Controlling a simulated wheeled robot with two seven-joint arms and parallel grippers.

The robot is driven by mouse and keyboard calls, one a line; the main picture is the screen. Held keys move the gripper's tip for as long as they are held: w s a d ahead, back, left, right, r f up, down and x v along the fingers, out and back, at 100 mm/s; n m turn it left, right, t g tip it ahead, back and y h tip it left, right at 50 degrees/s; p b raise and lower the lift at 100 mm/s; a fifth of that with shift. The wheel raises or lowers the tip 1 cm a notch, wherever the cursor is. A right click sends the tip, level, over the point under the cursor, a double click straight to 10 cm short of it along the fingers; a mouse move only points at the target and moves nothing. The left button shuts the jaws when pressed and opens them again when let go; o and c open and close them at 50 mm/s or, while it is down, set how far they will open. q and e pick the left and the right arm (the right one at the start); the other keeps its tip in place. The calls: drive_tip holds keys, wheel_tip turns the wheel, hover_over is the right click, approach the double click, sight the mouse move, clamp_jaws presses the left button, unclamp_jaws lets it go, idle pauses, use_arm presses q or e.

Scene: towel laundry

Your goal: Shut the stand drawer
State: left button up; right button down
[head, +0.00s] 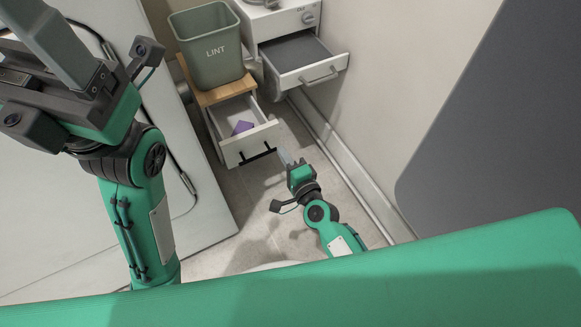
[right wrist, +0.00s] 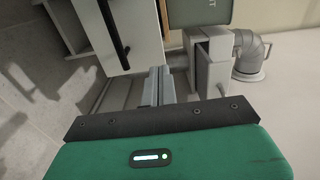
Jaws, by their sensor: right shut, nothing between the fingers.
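The stand drawer (head: 234,150) is pulled out of the small stand below the wooden top (head: 213,94). Its white front has a black bar handle (head: 257,154), and a purple item (head: 243,127) lies inside. My right gripper (head: 285,158) is shut and empty, just right of the drawer front; I cannot tell whether it touches. In the right wrist view the shut fingers (right wrist: 158,85) are beside the drawer front (right wrist: 130,25) with its dark handle (right wrist: 112,35). My left gripper (head: 50,45) is at the upper left, away from the stand; its fingertips are not clear.
A grey-green LINT bin (head: 207,52) stands on the stand. A white appliance (head: 292,20) behind right has its own grey drawer (head: 308,72) open. A wall (head: 390,70) runs along the right, and a white surface (head: 60,200) fills the left. Floor (head: 255,200) is clear before the stand.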

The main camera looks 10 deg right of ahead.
sight(267, 129)
drive_tip(key=b+x, duration=0.2)
drive_tip(key=x, duration=0.5)
drive_tip(key=shift+w, duration=0.2)
